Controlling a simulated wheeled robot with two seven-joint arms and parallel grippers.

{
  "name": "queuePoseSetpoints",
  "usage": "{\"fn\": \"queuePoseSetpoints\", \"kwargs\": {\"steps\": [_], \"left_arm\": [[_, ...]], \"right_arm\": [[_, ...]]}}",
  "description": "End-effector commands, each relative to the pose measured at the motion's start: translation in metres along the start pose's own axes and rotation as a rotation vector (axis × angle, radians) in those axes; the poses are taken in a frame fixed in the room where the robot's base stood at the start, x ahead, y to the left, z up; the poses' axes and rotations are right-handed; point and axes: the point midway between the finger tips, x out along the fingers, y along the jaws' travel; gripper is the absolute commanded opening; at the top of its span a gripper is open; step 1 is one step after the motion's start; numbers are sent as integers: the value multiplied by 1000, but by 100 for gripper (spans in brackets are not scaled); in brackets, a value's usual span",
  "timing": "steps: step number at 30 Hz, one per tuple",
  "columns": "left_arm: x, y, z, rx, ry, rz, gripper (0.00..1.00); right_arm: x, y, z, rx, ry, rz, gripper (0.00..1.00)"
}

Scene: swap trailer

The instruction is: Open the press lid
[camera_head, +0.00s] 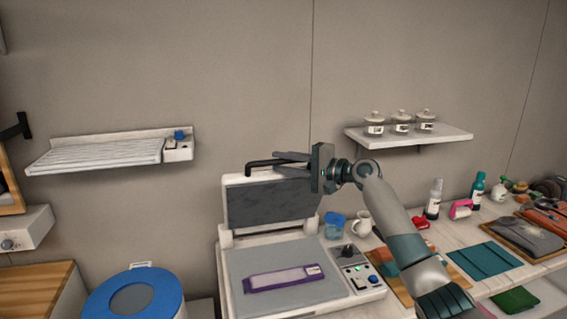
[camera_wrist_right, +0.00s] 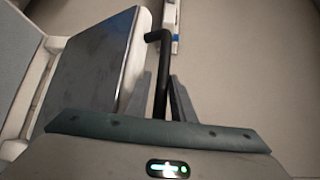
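The press (camera_head: 235,270) stands on the bench in the head view, its lid (camera_head: 272,202) raised nearly upright and its grey lower plate exposed. A purple-and-white strip (camera_head: 284,279) lies on that plate. The black lid handle (camera_head: 262,163) sticks out from the lid's top edge. My right gripper (camera_head: 290,163) is at the handle, with one finger on each side of it; small gaps show, so it looks open around the bar. In the right wrist view the handle (camera_wrist_right: 160,75) runs between the fingers, beside the raised lid (camera_wrist_right: 95,65). My left gripper is not in view.
A blue cup (camera_head: 335,226) and a white mug (camera_head: 361,223) stand right of the press, close below my right arm. A shelf (camera_head: 440,135) with three jars is above right. A slatted rack (camera_head: 95,155) hangs left. A blue-lidded bin (camera_head: 165,295) stands front left.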

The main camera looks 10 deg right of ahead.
Motion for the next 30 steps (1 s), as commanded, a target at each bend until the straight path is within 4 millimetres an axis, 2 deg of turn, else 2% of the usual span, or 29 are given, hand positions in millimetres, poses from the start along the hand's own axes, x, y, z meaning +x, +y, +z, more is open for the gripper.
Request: {"fn": "queuePoseSetpoints", "kwargs": {"steps": [11, 17, 23, 30], "left_arm": [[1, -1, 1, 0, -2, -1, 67], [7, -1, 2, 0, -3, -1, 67], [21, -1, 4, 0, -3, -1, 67], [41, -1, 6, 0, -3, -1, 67]], "right_arm": [[-1, 1, 0, 1, 0, 0, 33], [-14, 3, -1, -1, 1, 0, 33], [-43, 4, -1, -2, 2, -2, 33], [-91, 4, -1, -4, 3, -1, 33]]}}
